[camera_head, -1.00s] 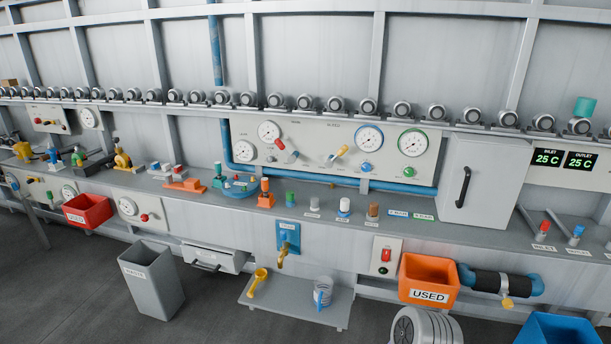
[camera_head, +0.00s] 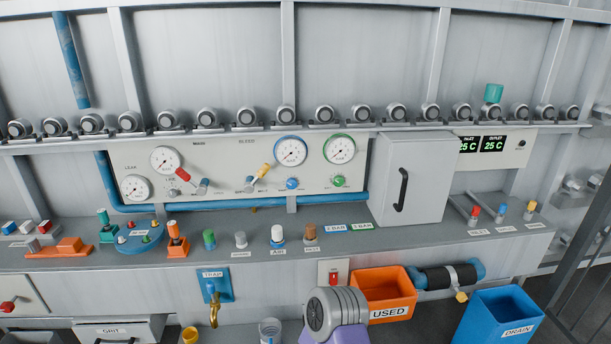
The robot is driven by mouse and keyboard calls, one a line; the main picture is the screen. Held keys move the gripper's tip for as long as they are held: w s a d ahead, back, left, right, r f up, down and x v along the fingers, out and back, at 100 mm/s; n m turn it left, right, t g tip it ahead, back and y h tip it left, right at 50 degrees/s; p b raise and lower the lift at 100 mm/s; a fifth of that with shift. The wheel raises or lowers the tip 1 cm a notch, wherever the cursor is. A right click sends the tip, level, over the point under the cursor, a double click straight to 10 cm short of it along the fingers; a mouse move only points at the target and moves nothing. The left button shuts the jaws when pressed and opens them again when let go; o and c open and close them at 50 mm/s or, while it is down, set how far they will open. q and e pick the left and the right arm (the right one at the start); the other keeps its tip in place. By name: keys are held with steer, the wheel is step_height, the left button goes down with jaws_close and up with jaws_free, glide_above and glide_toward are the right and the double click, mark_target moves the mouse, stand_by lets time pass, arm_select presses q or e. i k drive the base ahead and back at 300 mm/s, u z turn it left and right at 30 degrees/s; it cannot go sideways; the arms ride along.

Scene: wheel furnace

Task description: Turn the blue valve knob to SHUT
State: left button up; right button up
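A small blue round knob (camera_head: 292,183) sits on the pale wall panel (camera_head: 225,163), just below a blue-rimmed gauge (camera_head: 290,151). Its pointer and any SHUT mark are too small to read. A green knob (camera_head: 339,181) sits to its right under a green-rimmed gauge (camera_head: 339,149). To its left are a yellow-handled lever (camera_head: 265,171) and a red-handled lever (camera_head: 182,174), both tilted. Neither of my grippers is in view, and nothing touches the blue knob.
A grey shelf (camera_head: 430,226) below the panel carries several small bottles and tools. A grey cabinet (camera_head: 425,180) stands right of the panel. Below are an orange USED bin (camera_head: 402,282), a blue DRAIN bin (camera_head: 500,312) and a grey ribbed machine (camera_head: 335,308). The space before the knob looks clear.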

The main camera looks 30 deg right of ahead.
mark_target(291, 182)
steer(key=z, duration=0.9)
steer(key=i, duration=1)
steer(key=z, duration=0.95)
